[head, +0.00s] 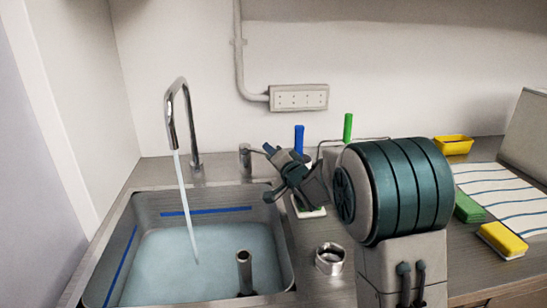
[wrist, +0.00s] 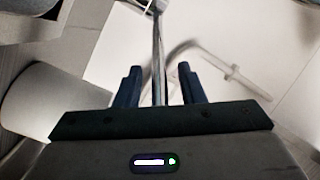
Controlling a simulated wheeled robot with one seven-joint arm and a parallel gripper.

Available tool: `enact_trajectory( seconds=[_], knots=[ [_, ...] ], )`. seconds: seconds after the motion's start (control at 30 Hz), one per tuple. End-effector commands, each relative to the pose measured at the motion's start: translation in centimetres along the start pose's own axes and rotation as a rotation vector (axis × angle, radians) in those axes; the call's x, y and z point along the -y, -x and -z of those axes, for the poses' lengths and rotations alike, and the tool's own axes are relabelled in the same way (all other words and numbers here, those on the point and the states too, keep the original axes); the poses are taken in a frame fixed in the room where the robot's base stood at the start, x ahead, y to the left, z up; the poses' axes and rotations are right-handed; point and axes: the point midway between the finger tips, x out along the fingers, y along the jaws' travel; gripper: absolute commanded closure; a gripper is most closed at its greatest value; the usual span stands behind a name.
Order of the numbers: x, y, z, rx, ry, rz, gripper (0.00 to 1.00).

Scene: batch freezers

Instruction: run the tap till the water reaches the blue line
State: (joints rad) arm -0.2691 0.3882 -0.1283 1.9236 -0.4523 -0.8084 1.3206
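The chrome tap (head: 183,115) stands at the back of the sink (head: 284,232), and a stream of water (head: 186,205) runs from its spout. The water (head: 205,262) covers the sink floor; its surface lies below the blue line (head: 207,211) on the back wall, with bare wall between. A short metal tap control (head: 245,157) stands on the rim behind the sink. My gripper (head: 270,172) is just right of it. In the wrist view my gripper's fingers (wrist: 158,84) are apart, with a chrome rod (wrist: 158,45) showing between them; I cannot tell whether they touch it.
A standpipe (head: 244,272) rises from the water. Right of the sink are a metal ring (head: 330,259), a blue-handled tool (head: 299,138) and a green-handled one (head: 348,128). Further right lie a green sponge (head: 468,207), a yellow sponge (head: 503,241), a striped cloth (head: 500,188) and a yellow tub (head: 453,145).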

Motion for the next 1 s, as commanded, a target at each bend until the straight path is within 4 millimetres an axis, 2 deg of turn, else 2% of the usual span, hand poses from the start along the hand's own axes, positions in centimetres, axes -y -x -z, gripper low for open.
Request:
enact_trajectory(
  seconds=[0.17,0.5,0.7,0.83,1.0],
  knots=[
    [0.0,1.4,0.1,-0.002,0.0,0.0,0.64],
    [0.0,8.6,0.0,-0.003,0.0,-0.001,0.64],
    [0.0,12.1,0.1,-0.003,0.001,0.0,0.64],
    [0.1,13.3,0.0,-0.002,0.001,0.001,0.64],
    [0.0,13.9,0.0,-0.001,0.0,0.0,0.64]
  ],
)
